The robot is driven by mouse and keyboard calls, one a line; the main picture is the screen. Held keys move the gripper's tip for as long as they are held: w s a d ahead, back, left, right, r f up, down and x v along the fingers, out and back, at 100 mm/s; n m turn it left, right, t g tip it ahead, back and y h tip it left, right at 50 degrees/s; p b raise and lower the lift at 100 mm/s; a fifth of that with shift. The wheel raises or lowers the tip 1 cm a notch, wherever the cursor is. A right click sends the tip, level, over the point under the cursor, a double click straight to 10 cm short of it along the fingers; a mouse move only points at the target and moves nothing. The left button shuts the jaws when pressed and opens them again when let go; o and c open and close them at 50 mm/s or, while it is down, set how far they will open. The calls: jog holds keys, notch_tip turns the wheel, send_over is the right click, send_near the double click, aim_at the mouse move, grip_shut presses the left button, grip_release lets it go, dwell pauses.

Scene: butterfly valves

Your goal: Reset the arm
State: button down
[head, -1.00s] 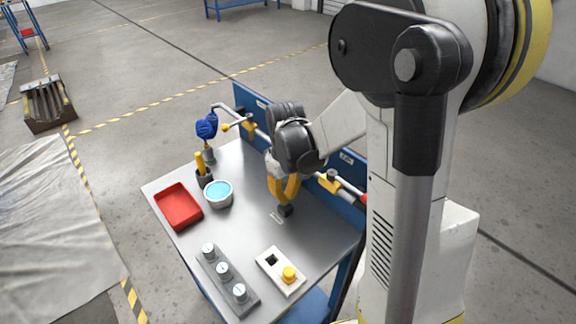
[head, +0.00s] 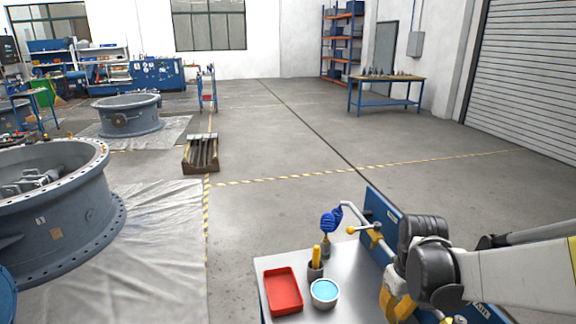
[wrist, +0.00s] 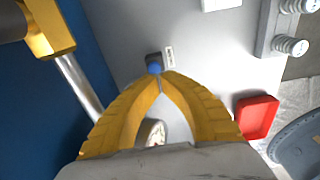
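My arm reaches in from the right in the head view, over the steel-topped bench (head: 340,299). My gripper (wrist: 156,76) points down in the wrist view. Its two yellow fingers come together at the tips, with a small dark and blue piece there. I see nothing clearly held between them. In the head view the yellow fingers show only partly at the lower edge, and their tips are not clear.
A red tray (head: 283,291), a bowl with blue contents (head: 324,292) and a holder with a yellow handle (head: 315,268) stand left of my arm. Open floor lies beyond.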

jog(key=s+a+r+m+t, duration=0.2)
jog(key=s+a+r+t, duration=0.4)
jog(key=s+a+r, duration=0.2)
jog(key=v, duration=0.4)
jog(key=shift+s+a+r, duration=0.15)
jog(key=shift+s+r, duration=0.05)
jog(key=shift+w, duration=0.1)
